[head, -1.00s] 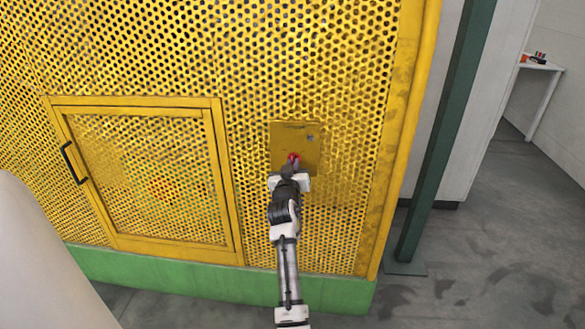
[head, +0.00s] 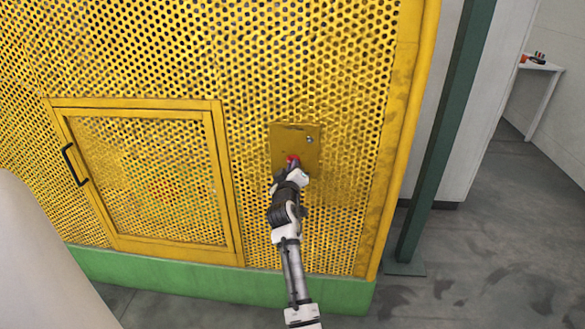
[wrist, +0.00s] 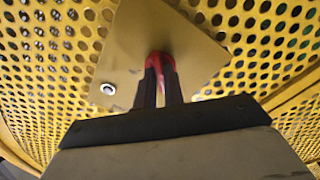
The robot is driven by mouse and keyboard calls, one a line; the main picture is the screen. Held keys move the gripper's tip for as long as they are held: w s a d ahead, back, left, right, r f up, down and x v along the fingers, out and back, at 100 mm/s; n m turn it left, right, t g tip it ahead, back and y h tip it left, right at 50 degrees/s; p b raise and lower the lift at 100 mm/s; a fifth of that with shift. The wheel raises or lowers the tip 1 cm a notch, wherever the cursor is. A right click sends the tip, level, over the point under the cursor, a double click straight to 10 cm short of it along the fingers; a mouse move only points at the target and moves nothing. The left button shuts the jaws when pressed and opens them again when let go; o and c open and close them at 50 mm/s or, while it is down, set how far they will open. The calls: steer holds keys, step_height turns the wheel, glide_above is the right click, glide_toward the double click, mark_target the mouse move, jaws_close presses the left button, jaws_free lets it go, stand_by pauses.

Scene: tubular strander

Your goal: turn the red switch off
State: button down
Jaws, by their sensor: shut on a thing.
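The red switch (head: 292,159) sits on a plain yellow plate (head: 295,137) on the perforated yellow guard. In the wrist view the red switch (wrist: 160,60) shows between and just beyond my fingertips, and the plate (wrist: 190,35) appears tilted. My gripper (head: 291,168) is at the switch, with its fingers (wrist: 160,82) close together and shut on it. The fingers and wrist hide much of the switch, so its exact position is hard to read. A small round silver fitting (head: 310,140) is at the plate's upper right.
A framed mesh door (head: 150,180) with a black handle (head: 73,164) is to the left. A green base (head: 200,283) runs below the guard. A dark green post (head: 440,140) stands to the right, with open floor (head: 500,240) beyond.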

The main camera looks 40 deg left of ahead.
steer(key=shift+f, duration=0.1)
stand_by(0.3)
steer(key=c, duration=1.5)
jaws_free()
steer(key=b+v, duration=0.2)
steer(key=v, duration=1.1)
steer(key=shift+s, duration=0.4)
steer(key=shift+d, duration=0.15)
